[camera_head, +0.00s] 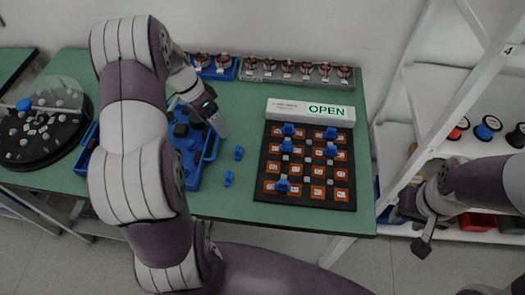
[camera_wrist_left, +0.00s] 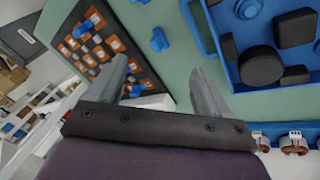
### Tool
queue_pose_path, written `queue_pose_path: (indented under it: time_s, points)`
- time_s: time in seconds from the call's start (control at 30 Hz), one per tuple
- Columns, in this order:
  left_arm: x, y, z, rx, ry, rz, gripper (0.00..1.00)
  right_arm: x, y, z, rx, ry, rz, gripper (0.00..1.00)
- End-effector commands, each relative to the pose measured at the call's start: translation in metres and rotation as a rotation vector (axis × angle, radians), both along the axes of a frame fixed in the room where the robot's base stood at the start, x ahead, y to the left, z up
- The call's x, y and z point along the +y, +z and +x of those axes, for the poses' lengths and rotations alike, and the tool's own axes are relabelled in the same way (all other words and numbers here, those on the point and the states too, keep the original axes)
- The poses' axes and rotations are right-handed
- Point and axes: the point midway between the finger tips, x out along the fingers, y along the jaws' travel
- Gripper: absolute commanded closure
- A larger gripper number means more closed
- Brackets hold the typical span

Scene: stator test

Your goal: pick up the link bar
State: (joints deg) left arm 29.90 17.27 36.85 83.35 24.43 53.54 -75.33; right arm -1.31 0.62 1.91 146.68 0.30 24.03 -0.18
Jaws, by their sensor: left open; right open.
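I cannot make out with certainty which part is the link bar. Two small blue parts (camera_head: 239,153) (camera_head: 228,178) lie on the green table between the blue tray and the dark board; one shows in the left wrist view (camera_wrist_left: 158,40). The blue tray (camera_head: 210,148) holds black and blue parts, partly hidden by my left arm. My left gripper (camera_head: 215,120) is open over the tray's right side, and its two fingers (camera_wrist_left: 163,85) are apart with nothing visibly between them. My right gripper (camera_head: 424,238) is off the table's right edge, small in view and apart from everything.
A dark board (camera_head: 262,188) with orange squares and several blue pieces lies right of centre, below a white box with an OPEN sign (camera_head: 327,110). A grey rack (camera_head: 258,79) of copper-coloured parts stands behind. A round dark turntable (camera_head: 65,145) is at left. A white shelf frame (camera_head: 440,120) stands right.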

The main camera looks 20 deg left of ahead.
Motion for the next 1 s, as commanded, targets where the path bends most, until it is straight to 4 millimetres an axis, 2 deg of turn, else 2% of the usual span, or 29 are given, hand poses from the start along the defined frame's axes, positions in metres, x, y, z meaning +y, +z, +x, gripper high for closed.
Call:
queue_pose_path:
  time_s: [0.03,0.13,0.2,0.3,0.37,0.6,0.77,0.9,1.0]
  points:
    - [-0.002,0.0,0.001,-0.071,-0.162,0.0,0.21,0.0,0.0,0.0,0.0,0.0,0.0,0.57]
    - [-0.004,0.001,0.005,-0.217,-0.488,0.01,0.21,0.0,0.0,0.0,0.0,0.0,0.0,0.57]
    - [-0.004,0.001,0.005,-0.283,-0.65,0.02,0.21,0.0,0.0,0.0,0.0,0.0,0.0,0.57]
    - [-0.005,0.0,0.005,-0.332,-0.78,0.028,0.21,0.0,0.001,0.0,0.0,0.0,0.0,0.57]
    - [-0.008,-0.007,0.005,-0.342,-0.811,0.028,0.21,0.0,0.003,0.0,0.0,0.0,0.0,0.57]
    - [-0.028,-0.054,0.009,-0.344,-0.817,0.028,0.21,0.0,0.012,0.0,0.0,0.0,0.0,0.57]
    - [-0.034,-0.071,0.01,-0.343,-0.816,0.029,0.21,0.0,0.017,0.0,0.0,0.0,0.0,0.57]
    - [-0.045,-0.094,0.01,-0.341,-0.815,0.029,0.21,0.0,0.03,0.0,0.0,0.0,0.0,0.57]
    - [-0.051,-0.11,0.012,-0.343,-0.816,0.031,0.21,0.0,0.03,0.0,0.0,0.0,0.0,0.57]
